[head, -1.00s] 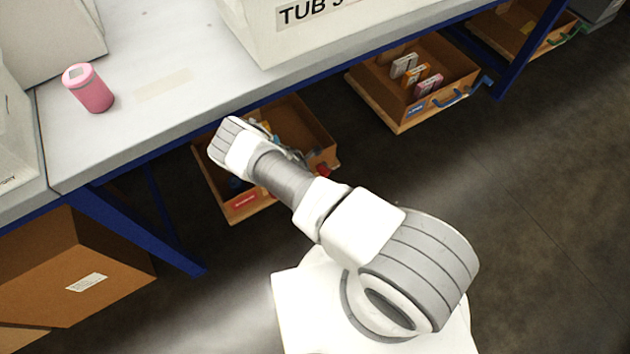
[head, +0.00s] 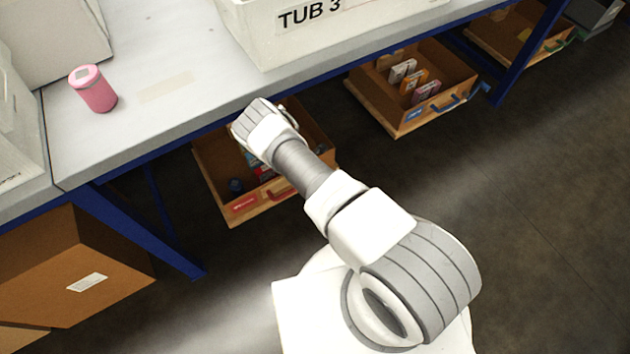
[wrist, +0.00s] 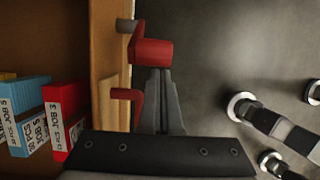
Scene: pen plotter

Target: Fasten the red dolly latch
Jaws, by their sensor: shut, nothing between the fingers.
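The red dolly (head: 243,214) is a wooden crate on the floor under the table, with a red label and a red handle (head: 283,192) on its front. In the wrist view its wooden wall (wrist: 106,60) runs up the picture. A red latch lever with a block end (wrist: 152,52) sits outside that wall, beside a grey pivot (wrist: 125,26). A red bracket (wrist: 125,95) is lower on the wall, partly behind my gripper. My gripper (wrist: 160,74) is shut and empty, its tips at the block's lower edge; contact is unclear. In the head view my arm hides the fingers.
Boxes (wrist: 66,115) stand inside the crate. The table edge (head: 165,146) is above the crate, close to my wrist. A blue-handled crate (head: 400,125) stands to the right and a cardboard box (head: 60,265) to the left. Open floor (head: 530,200) lies to the right.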

